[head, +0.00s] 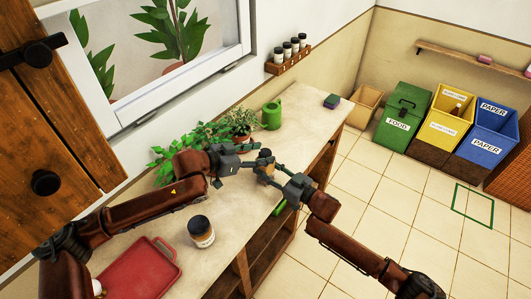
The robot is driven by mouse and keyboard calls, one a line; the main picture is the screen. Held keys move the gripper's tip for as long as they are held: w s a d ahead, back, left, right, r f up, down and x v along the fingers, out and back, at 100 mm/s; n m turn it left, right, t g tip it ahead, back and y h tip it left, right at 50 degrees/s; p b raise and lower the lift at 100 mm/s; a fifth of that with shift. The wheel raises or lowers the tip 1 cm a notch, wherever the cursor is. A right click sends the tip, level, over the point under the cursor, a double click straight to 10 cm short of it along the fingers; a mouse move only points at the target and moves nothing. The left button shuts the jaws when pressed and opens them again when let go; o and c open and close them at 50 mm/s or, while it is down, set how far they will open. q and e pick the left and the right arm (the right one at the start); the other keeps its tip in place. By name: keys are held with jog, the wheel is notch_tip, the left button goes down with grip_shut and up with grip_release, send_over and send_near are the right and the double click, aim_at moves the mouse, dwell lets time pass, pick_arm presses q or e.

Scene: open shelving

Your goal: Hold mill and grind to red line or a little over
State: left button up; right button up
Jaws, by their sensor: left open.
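A small tan-brown object with a dark top, likely the mill (266,171), is between my two grippers above the counter. Its lower part is hidden by the grippers. My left gripper (247,164) is open, with its fingers close beside the object's upper part; I cannot tell whether they touch it. My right gripper (279,177) is at the object from the lower right, and its fingers are too small and overlapped to show whether they are shut on it. A jar with a black lid and pale label (201,232) stands on the counter. I cannot make out a red line.
A red tray (166,245) lies at the counter's near left. Leafy plants (190,145) and a green watering can (272,115) stand at the back. A rack of jars (288,61) hangs on the wall. The counter's far end is mostly clear. Bins (402,117) stand beyond it.

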pick_arm(q)
jog(key=shift+x, duration=1.05)
jog(key=shift+c, duration=0.6)
jog(key=c, duration=1.1)
jog(key=shift+o, duration=0.2)
jog(key=shift+f+m, duration=0.1)
jog(key=shift+m, duration=0.2)
jog(key=shift+g+h, duration=0.3)
jog(key=shift+g, duration=0.1)
